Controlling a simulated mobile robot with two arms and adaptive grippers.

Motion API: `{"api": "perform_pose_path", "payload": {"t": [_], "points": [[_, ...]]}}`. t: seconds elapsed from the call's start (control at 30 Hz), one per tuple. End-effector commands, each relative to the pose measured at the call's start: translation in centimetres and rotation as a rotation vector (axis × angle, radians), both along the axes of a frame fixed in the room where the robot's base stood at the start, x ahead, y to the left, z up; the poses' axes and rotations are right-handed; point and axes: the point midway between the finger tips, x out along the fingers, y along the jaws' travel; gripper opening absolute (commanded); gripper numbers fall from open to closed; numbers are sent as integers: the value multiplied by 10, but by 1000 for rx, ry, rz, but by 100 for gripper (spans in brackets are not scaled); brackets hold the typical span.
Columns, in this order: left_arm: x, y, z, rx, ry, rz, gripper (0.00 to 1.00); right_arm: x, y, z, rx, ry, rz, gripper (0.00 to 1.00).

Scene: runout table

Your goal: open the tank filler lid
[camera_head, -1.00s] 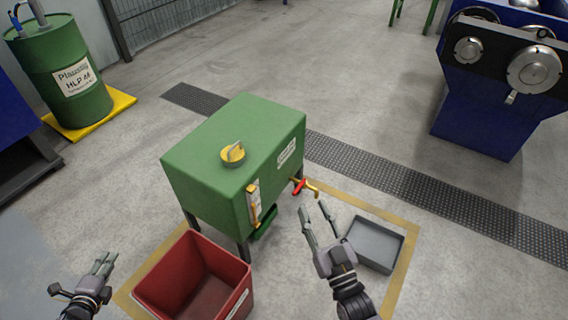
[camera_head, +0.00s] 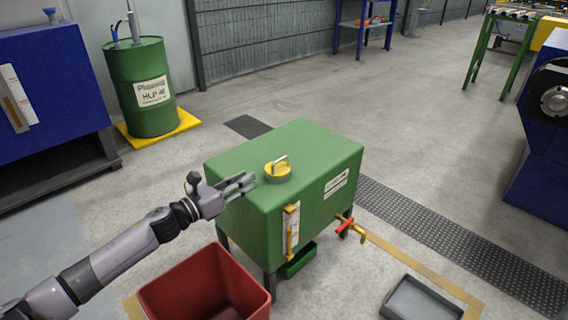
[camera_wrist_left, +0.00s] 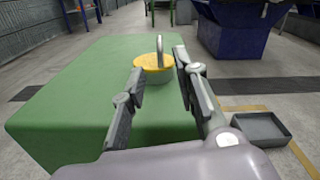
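The tank filler lid (camera_head: 278,171) is a yellow round cap with a grey upright handle on top of the green tank (camera_head: 315,150). It sits closed on the tank top. My left gripper (camera_head: 247,182) is just left of the lid, near the tank's top edge, pointing at it. In the left wrist view the lid (camera_wrist_left: 153,62) shows ahead, between and beyond the two spread fingers (camera_wrist_left: 155,85). The left gripper is open and empty, and it looks apart from the lid. My right gripper is in neither current view.
A red bin (camera_head: 205,290) stands on the floor before the tank. A red-handled tap (camera_head: 345,226) sticks out of the tank's right side. A grey tray (camera_head: 422,300) lies at lower right. A green drum (camera_head: 143,88) stands behind left.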

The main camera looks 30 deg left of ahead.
Motion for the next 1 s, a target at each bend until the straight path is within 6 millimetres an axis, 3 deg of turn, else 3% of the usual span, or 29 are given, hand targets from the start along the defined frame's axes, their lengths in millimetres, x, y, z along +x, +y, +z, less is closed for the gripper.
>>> {"api": "perform_pose_path", "payload": {"t": [0.7,1.0], "points": [[98,-33,0,-4,-2,2,28,6,2,0,-10,-45,-2,33],[127,-44,-1,-3,1,2,28,7,2,4,-6,-69,-4,33]]}}
